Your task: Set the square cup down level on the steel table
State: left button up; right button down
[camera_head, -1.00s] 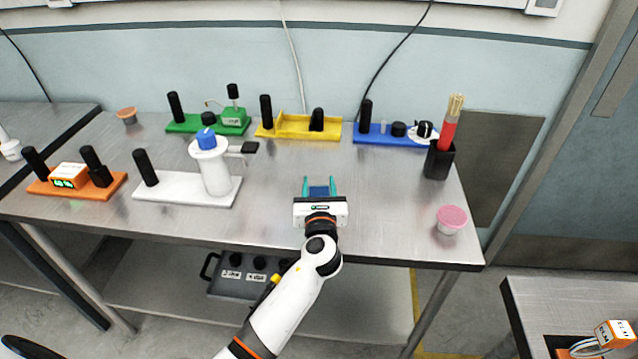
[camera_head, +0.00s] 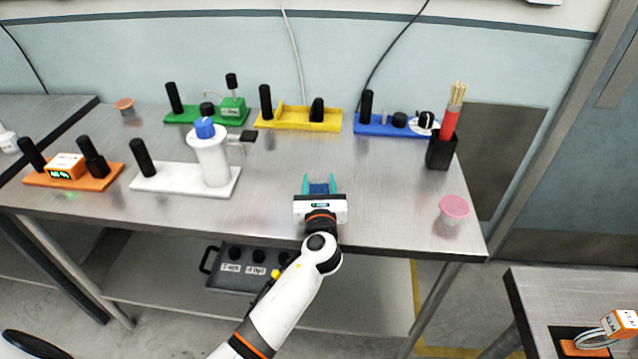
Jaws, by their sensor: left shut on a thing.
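My left gripper (camera_head: 320,183) reaches over the front middle of the steel table (camera_head: 285,215). Its two teal fingers are shut on the square cup (camera_head: 319,188), a small dark blue piece between them. Most of the cup is hidden behind the white gripper body. I cannot tell whether the cup touches the table or whether it is level. My right gripper is not in view.
A white module (camera_head: 210,158) stands to the left, an orange one (camera_head: 72,168) beyond it. Green (camera_head: 207,113), yellow (camera_head: 299,117) and blue (camera_head: 395,125) modules line the back. A black holder (camera_head: 440,152) and pink-lidded cup (camera_head: 453,209) stand right. The table around the gripper is clear.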

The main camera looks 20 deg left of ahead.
pick_arm(q)
jog(key=shift+f, duration=0.4)
jog(key=o, duration=1)
jog(key=b+v, duration=0.1)
jog(key=v, duration=1.1)
jog(key=shift+s, duration=0.1)
